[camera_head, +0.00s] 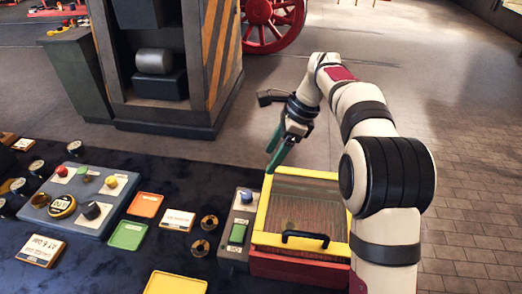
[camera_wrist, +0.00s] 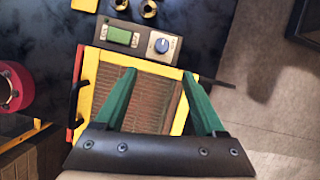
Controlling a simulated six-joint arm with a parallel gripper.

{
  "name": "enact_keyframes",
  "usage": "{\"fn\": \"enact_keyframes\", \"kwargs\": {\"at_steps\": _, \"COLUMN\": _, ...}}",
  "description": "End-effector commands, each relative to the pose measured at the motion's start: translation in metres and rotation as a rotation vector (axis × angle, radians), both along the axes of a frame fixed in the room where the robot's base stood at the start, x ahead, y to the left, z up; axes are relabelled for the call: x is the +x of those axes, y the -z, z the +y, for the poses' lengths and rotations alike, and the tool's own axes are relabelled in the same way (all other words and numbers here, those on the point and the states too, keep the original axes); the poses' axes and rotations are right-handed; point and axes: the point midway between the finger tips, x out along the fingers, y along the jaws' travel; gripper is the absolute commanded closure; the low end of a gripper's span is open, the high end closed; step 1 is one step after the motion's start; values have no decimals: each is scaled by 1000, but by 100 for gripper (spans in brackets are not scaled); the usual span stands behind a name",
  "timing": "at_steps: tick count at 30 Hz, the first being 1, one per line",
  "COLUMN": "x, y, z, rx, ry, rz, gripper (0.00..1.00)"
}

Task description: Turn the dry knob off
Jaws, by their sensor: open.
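A grey control panel (camera_head: 236,235) stands against the left side of a yellow-framed box (camera_head: 299,208) with a mesh lid and a black handle. The panel has a knob (camera_head: 247,196) at its far end and a green display (camera_head: 238,233). In the wrist view the knob (camera_wrist: 162,45) is blue on a white dial, beside the green display (camera_wrist: 121,36). I cannot read its setting. My gripper (camera_head: 275,160) has green fingers and is above the box's far edge. In the wrist view the gripper (camera_wrist: 159,75) is open and empty, its fingertips apart from the knob.
A blue-grey panel (camera_head: 72,212) with buttons and a yellow gauge lies at left. Orange (camera_head: 146,205), green (camera_head: 127,236) and yellow (camera_head: 176,283) trays and two round brass-coloured parts (camera_head: 205,235) lie between. A striped machine (camera_head: 170,70) stands behind. Floor at right is clear.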

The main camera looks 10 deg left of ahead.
Motion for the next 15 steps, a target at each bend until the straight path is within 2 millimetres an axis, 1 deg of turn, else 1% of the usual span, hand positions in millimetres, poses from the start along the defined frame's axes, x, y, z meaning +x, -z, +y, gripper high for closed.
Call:
{"fn": "enact_keyframes", "kwargs": {"at_steps": 2, "x": 4, "y": 8, "z": 5, "rx": 4, "ry": 13, "rz": 8, "gripper": 28}}
{"fn": "enact_keyframes", "kwargs": {"at_steps": 5, "x": 2, "y": 25, "z": 12, "rx": 3, "ry": 13, "rz": 10, "gripper": 28}}
{"fn": "enact_keyframes", "kwargs": {"at_steps": 12, "x": -3, "y": 90, "z": 39, "rx": 2, "ry": 11, "rz": 10, "gripper": 28}}
{"fn": "enact_keyframes", "kwargs": {"at_steps": 15, "x": -4, "y": 113, "z": 48, "rx": 3, "ry": 12, "rz": 6, "gripper": 28}}
